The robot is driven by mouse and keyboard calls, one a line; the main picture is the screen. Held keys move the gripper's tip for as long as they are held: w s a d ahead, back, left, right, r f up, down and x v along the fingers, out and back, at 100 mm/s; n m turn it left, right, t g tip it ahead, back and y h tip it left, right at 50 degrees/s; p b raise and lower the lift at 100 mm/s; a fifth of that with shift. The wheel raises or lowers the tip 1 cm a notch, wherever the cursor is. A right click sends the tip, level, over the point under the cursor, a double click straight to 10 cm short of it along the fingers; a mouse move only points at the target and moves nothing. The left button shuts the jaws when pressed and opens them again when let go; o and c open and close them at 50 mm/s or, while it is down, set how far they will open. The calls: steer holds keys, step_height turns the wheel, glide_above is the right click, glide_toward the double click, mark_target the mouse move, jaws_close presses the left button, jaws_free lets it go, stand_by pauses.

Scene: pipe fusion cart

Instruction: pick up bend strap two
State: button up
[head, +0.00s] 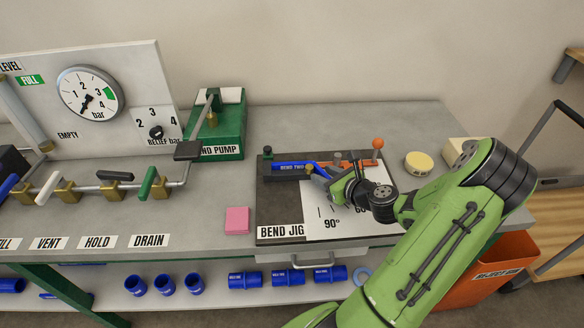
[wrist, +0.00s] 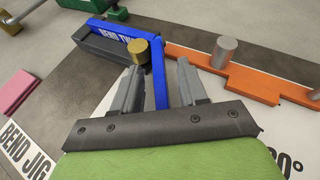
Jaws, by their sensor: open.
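Bend strap two (head: 292,166) is a blue strap marked "BEND TWO" lying on the bend jig (head: 279,205). In the wrist view the strap (wrist: 162,88) is bent: its labelled leg runs along a dark block at upper left, and its other leg comes toward me past a brass pin. My gripper (wrist: 158,66) is open, with one finger on each side of this second leg; it looks apart from both fingers. In the head view my gripper (head: 335,183) is over the jig and hides part of the strap's right end.
An orange lever (wrist: 240,76) with a grey pin (wrist: 224,50) lies right of my fingers. The green pump (head: 217,125) stands behind left. A pink pad (head: 237,221) is left of the jig, a cream round piece (head: 418,162) right.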

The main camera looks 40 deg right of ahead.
steer(key=c, duration=0.8)
steer(key=shift+r, duration=0.15)
